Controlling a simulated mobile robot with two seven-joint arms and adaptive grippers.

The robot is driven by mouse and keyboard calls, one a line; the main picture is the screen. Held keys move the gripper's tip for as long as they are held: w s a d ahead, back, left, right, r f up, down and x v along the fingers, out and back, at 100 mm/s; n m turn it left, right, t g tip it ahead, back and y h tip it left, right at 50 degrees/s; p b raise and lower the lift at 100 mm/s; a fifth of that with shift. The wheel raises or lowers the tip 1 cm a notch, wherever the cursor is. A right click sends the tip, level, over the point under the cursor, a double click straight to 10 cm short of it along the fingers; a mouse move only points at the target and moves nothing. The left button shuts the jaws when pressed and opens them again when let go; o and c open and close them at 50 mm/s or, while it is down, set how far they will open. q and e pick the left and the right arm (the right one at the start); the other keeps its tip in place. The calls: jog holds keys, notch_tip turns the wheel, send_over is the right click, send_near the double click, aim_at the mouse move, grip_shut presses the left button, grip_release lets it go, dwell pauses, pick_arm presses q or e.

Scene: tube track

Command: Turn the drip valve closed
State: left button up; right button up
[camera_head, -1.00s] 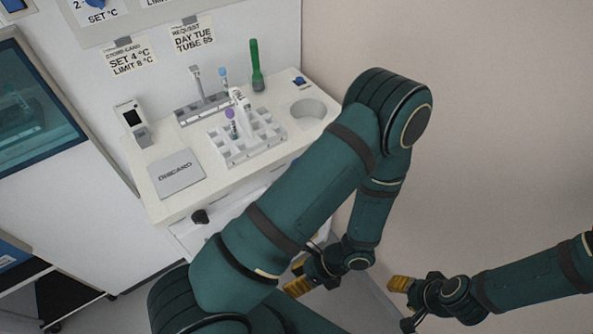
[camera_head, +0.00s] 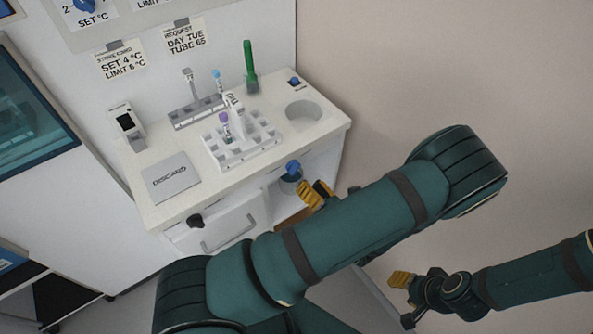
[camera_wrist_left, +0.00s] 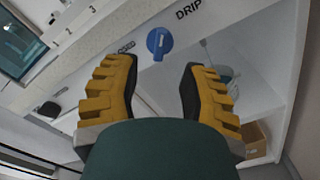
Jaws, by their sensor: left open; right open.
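The drip valve is a blue knob (camera_head: 293,167) on the front of the white counter, near its right end. In the left wrist view the blue knob (camera_wrist_left: 160,43) shows beside the word DRIP, with its handle bar roughly upright in the picture. My left gripper (camera_head: 315,192) is open just below and to the right of the knob in the head view. In the left wrist view its yellow fingers (camera_wrist_left: 159,66) stand apart, with the knob beyond and between their tips, not touched. My right gripper (camera_head: 405,298) is open and empty at the lower right, far from the counter.
A tube rack (camera_head: 240,150), a grey DISCARD pad (camera_head: 171,177) and a green tube (camera_head: 250,68) are on the counter top. A black knob (camera_head: 195,221) is on the front at left. An open compartment with a cardboard box (camera_wrist_left: 255,138) lies below the valve.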

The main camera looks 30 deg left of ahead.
aim_at(297, 171)
pick_arm(q)
jog(key=x, duration=0.6)
jog(key=shift+w+a, duration=0.1)
jog(key=shift+a, duration=0.3)
grip_shut()
